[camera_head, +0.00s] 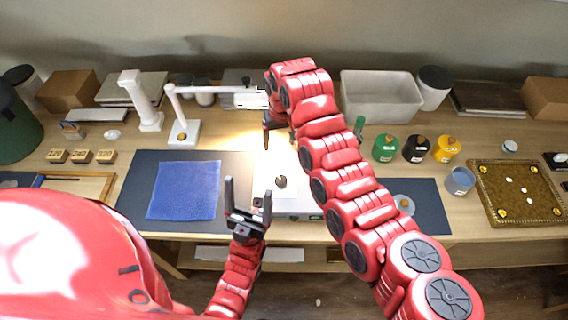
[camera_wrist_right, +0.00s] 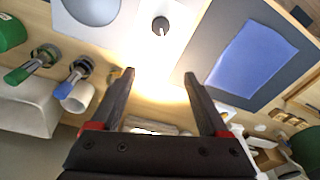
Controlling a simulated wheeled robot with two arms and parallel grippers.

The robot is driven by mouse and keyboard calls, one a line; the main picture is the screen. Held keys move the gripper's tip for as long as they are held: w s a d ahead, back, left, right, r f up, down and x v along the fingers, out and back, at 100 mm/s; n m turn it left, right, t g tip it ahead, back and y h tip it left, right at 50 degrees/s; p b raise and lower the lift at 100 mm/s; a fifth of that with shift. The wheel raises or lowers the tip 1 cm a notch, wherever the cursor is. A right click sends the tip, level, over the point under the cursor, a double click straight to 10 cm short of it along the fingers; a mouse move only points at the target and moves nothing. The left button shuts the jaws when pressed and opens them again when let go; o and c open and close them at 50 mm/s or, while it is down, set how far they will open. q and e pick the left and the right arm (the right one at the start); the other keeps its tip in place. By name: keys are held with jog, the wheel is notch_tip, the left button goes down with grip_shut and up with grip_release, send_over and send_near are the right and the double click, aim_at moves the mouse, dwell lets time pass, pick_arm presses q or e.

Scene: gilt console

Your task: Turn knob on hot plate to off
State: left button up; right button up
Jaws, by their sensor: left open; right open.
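The white hot plate (camera_head: 292,197) sits at the middle of the table, partly hidden behind my right arm. Its dark round knob (camera_head: 281,181) shows on the top face. In the right wrist view the knob (camera_wrist_right: 160,25) stands on the white top, beside a round grey plate (camera_wrist_right: 92,8). My left gripper (camera_head: 247,189) is open and empty, its fingers pointing away from me, left of the knob and apart from it. My right gripper (camera_head: 268,132) is open and empty, held behind the hot plate; its fingers (camera_wrist_right: 159,75) point toward the knob without touching it.
A blue cloth (camera_head: 185,190) lies on a dark mat to the left. A white lamp (camera_head: 185,130) stands behind. Green, black and yellow jars (camera_head: 415,149) and a gilt tray (camera_head: 515,192) are to the right. A grey bin (camera_head: 380,98) is at the back.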

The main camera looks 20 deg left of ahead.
jog(key=s+r, duration=0.1)
jog(key=r, duration=0.1)
jog(key=h+b, duration=0.1)
jog(key=b, duration=0.4)
send_over(281, 179)
jog(key=shift+g, duration=0.4)
notch_tip(281, 179, down, 9)
jog(key=shift+f, duration=0.1)
jog(key=shift+f+p, duration=0.15)
jog(key=shift+p, duration=0.6)
notch_tip(281, 179, down, 6)
jog(key=shift+s+r+p, duration=0.1)
jog(key=shift+r+p, duration=0.15)
jog(key=shift+p, duration=0.7)
jog(key=shift+f, duration=1.15)
